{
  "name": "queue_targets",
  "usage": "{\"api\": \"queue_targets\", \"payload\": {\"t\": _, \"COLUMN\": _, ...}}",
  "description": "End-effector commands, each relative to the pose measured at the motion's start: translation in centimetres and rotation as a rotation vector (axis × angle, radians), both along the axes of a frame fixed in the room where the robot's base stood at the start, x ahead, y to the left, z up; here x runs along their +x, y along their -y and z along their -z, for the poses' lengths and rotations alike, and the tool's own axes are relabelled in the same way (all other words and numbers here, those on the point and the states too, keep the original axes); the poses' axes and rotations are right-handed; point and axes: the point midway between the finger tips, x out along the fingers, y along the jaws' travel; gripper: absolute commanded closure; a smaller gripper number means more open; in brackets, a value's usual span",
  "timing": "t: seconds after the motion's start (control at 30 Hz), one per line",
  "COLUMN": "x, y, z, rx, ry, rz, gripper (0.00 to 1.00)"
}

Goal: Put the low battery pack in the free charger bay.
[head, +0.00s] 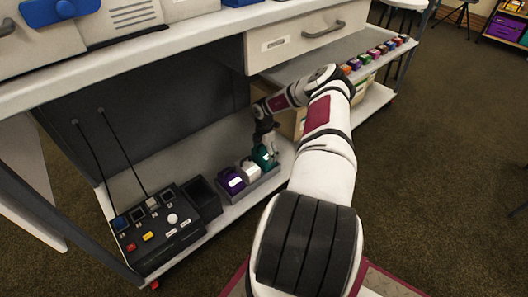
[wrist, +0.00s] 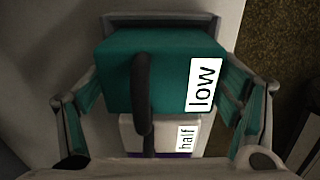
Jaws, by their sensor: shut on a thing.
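A teal battery pack with a white "low" label (wrist: 120,75) and a dark handle lies between the two fingers of my gripper (wrist: 160,105) in the wrist view. My gripper is shut on it. The pack (head: 262,158) also shows in the head view, partly hidden by my gripper (head: 267,150). Beside it are a white pack labelled "half" (wrist: 160,137) and a purple pack (head: 231,181). These stand in a grey holder (head: 262,183) on the lower shelf. I cannot tell whether the teal pack is clear of the holder.
A bench with a drawer (head: 305,40) overhangs this shelf. Several small coloured blocks (head: 375,53) line a shelf at the right.

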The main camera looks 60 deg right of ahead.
Motion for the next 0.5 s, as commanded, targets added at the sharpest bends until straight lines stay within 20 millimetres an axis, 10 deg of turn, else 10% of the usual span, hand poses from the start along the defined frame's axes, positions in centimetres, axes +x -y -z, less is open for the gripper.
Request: {"api": "queue_targets", "payload": {"t": 0.5, "x": 0.0, "y": 0.1, "z": 1.4, "rx": -0.001, "ry": 0.001, "rz": 0.001, "gripper": 0.75}}
